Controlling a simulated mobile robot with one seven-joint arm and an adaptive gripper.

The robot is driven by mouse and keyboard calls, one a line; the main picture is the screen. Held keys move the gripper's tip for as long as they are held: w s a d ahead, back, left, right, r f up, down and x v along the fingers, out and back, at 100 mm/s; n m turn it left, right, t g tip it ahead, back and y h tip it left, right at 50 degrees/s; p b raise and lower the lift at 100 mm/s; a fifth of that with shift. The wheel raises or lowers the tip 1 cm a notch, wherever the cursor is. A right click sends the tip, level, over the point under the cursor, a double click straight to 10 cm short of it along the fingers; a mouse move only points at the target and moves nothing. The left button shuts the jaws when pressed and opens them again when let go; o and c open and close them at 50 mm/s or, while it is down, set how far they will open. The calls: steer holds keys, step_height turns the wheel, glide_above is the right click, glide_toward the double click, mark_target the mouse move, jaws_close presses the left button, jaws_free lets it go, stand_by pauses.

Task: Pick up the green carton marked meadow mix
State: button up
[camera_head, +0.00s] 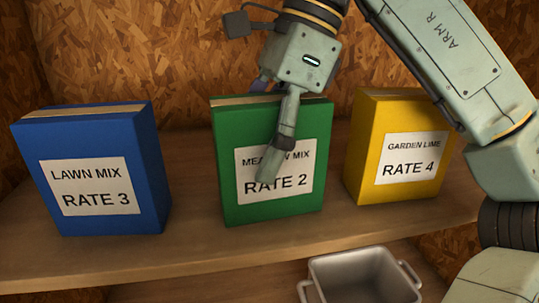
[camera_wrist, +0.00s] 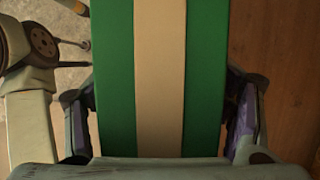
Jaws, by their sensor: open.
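The green carton (camera_head: 229,158) stands upright on the wooden shelf, between a blue and a yellow carton. Its white label reads meadow mix, rate 2, partly covered by a finger of my gripper (camera_head: 268,131). In the wrist view, the top of the green carton (camera_wrist: 115,75), with its tan centre strip, lies between the two fingers of my gripper (camera_wrist: 160,128). The gripper is open, with one finger on either side of the carton. A narrow gap shows at the right finger; at the left finger I cannot tell whether it touches. In the head view the far finger is mostly hidden.
A blue carton marked lawn mix, rate 3 (camera_head: 90,150) stands left on the shelf (camera_head: 190,245). A yellow carton marked garden lime, rate 4 (camera_head: 366,150) stands close on the right. A grey metal bin (camera_head: 362,262) is below the shelf's front edge. A chipboard wall (camera_head: 150,50) stands behind.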

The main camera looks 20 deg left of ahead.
steer(key=shift+c, duration=0.4)
steer(key=c, duration=1.5)
